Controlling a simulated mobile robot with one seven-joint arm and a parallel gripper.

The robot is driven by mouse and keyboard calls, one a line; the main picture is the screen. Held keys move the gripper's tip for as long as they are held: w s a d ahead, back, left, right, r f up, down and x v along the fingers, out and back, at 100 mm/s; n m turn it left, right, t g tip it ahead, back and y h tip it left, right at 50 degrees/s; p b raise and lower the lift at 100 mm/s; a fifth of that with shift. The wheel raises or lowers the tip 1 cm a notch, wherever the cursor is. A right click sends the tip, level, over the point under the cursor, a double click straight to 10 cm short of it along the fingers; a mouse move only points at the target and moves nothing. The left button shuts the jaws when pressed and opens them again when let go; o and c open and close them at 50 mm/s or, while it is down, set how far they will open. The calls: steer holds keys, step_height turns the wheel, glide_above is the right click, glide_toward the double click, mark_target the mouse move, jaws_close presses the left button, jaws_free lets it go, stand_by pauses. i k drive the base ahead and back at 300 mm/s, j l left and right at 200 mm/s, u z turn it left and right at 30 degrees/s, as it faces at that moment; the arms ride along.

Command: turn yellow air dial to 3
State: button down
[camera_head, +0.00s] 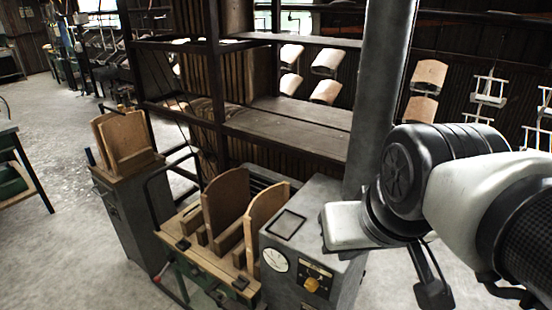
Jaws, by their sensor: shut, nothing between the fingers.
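The yellow air dial (312,284) is a small round knob on a dark panel on the front of a grey control box (292,236). Marks surround the knob, but they are too small to read, and where it points cannot be told. A white round gauge (275,261) sits left of the dial. My gripper (434,294) appears as a dark piece below my wrist, right of the box and apart from the dial. It is shut and empty; its fingertips are hard to make out.
Curved wooden panels (226,203) stand in a wooden fixture (202,256) left of the box. A grey column (381,90) rises behind it. A dark shelf rack (290,130) stands behind. Hanging seats (430,75) are at the right back. Open floor (60,190) lies left.

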mark_target(312, 285)
steer(key=l+u, duration=0.35)
steer(key=u, duration=0.3)
steer(key=k+u, duration=0.15)
steer(key=u, duration=0.25)
